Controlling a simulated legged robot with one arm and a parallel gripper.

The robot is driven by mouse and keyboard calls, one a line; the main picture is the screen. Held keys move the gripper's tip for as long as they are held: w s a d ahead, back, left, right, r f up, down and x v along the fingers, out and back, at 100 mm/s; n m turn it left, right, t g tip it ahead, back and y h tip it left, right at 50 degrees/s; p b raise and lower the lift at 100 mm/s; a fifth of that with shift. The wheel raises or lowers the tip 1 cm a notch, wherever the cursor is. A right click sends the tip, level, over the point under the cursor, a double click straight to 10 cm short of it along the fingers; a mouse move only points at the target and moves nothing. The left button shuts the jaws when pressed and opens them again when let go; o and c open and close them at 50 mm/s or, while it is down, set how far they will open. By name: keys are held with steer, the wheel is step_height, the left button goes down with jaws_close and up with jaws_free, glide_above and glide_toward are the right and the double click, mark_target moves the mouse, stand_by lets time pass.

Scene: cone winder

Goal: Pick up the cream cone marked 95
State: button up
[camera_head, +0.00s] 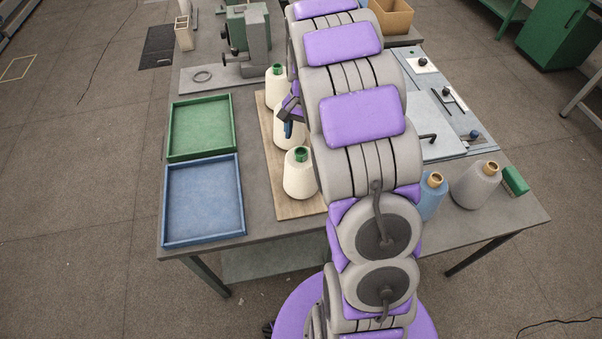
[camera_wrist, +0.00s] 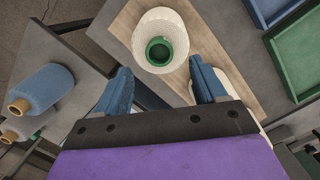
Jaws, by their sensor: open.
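Three cream cones stand upright on a wooden board in the head view: a near one (camera_head: 299,182), a middle one (camera_head: 287,138) partly hidden by my gripper, and a far one (camera_head: 276,95). Green tops show on the near and far ones. No number is legible, so I cannot tell which is marked 95. My gripper (camera_head: 290,120) is beside the middle cone. In the wrist view my open gripper (camera_wrist: 161,84) has blue fingers spread apart, with a cream cone (camera_wrist: 150,22) with a green top beyond the gap. Another cream cone is partly hidden behind the right finger.
The wooden board (camera_head: 285,208) lies on the grey table. A green tray (camera_head: 201,158) and a blue tray (camera_head: 204,240) lie left of it. A blue cone (camera_head: 430,200), a grey cone (camera_head: 474,188) and a green brush (camera_head: 515,181) stand right of my arm. A machine (camera_head: 246,40) stands behind.

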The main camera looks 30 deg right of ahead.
mark_target(301, 151)
steer(key=shift+s+a+f+b, duration=0.15)
steer(key=shift+f+b, duration=0.55)
steer(key=shift+f, duration=2)
steer(key=shift+r, duration=0.1)
steer(key=shift+c, duration=0.2)
steer(key=c, duration=1.2)
